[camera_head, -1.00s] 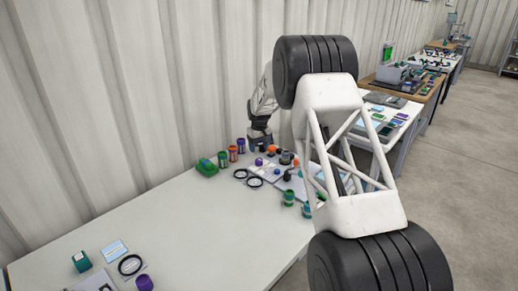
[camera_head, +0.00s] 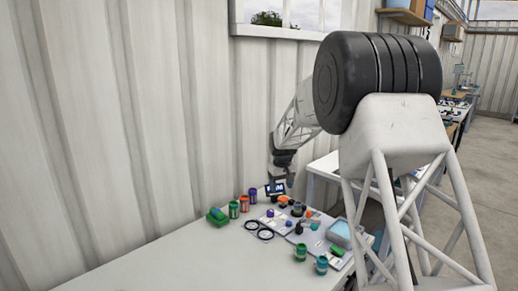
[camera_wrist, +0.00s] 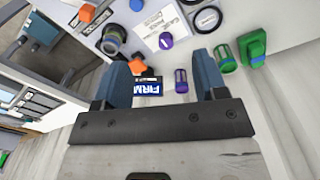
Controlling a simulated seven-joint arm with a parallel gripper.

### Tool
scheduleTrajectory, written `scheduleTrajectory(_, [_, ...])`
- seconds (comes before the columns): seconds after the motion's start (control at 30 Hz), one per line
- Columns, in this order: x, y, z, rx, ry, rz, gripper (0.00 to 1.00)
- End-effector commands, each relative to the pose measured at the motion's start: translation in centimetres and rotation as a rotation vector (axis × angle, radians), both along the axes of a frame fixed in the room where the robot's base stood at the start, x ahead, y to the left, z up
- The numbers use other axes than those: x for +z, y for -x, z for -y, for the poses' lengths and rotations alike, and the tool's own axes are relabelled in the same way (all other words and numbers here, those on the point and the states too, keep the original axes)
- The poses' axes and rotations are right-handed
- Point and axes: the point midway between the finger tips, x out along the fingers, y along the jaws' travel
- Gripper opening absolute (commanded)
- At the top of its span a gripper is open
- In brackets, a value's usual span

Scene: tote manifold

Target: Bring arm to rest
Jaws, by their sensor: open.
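My gripper (camera_head: 285,165) hangs above the back of the white table, below my raised arm. In the wrist view my gripper (camera_wrist: 162,66) shows two blue fingers spread wide apart. A dark blue card or label with white letters (camera_wrist: 148,88) appears between the fingers, close to the left one. It also shows by the gripper in the head view (camera_head: 276,188). I cannot tell whether it touches a finger. A purple cylinder (camera_wrist: 181,81) shows between the fingers too, apart from both. My large arm links hide the right part of the table.
The white table (camera_head: 165,264) has bare room at the front left. A corrugated wall (camera_head: 120,120) stands close behind.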

Motion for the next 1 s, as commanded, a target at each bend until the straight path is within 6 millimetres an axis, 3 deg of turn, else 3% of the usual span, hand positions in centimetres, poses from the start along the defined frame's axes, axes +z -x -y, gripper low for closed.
scheduleTrajectory(0.4, [7.0,9.1,2.5,-0.067,-0.005,0.034,0.65])
scheduleTrajectory(1.0, [13.2,23.5,5.5,-0.162,-0.013,0.077,0.65])
